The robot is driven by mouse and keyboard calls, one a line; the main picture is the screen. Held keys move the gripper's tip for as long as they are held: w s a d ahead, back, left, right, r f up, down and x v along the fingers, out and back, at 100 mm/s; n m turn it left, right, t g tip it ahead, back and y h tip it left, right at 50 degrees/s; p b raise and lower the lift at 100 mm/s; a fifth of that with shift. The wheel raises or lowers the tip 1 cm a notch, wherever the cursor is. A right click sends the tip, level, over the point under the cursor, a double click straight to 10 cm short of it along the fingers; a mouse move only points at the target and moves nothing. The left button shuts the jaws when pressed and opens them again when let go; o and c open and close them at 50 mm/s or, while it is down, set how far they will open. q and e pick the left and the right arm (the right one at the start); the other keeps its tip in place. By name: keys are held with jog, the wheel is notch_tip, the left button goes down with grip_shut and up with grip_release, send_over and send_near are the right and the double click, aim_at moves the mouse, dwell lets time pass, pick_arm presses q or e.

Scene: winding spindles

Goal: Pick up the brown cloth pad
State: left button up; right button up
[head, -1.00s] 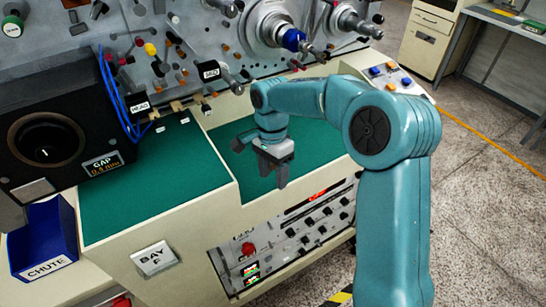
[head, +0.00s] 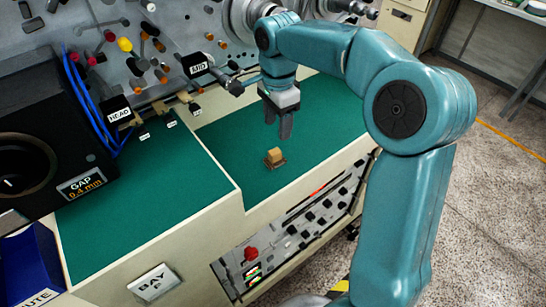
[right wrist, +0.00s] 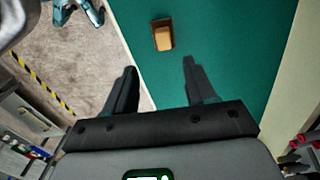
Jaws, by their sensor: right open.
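The brown cloth pad (head: 274,156) is small, with a light tan block-like upper part and a darker brown base. It lies on the green surface of the lower right bay in the head view. It also shows near the top middle of the right wrist view (right wrist: 164,39). My right gripper (head: 279,132) is open and empty, with its fingers pointing down above the green surface, behind the pad in the head view. In the right wrist view the pad lies beyond the gap between the fingertips (right wrist: 160,67), apart from both. My left gripper is not in view.
A cream wall edge (head: 285,206) borders the green surface (head: 325,110) in front. A raised green shelf (head: 140,190) stands to the left. Pegs and the END-type tag (head: 198,66) jut from the grey panel behind. A black gauge box (head: 45,150) stands far left.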

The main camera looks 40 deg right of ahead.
send_over(275, 151)
jog(key=s, duration=0.1)
notch_tip(275, 151, down, 6)
jog(key=shift+a+r, duration=0.15)
jog(key=shift+r, duration=0.05)
jog(key=f, duration=0.2)
jog(key=w+f, duration=0.1)
jog(key=f, duration=0.1)
jog(key=shift+f+p, duration=0.25)
jog(key=shift+p, duration=0.1)
jog(key=shift+s+f, duration=0.1)
jog(key=shift+f, duration=0.4)
jog(key=c, duration=0.8)
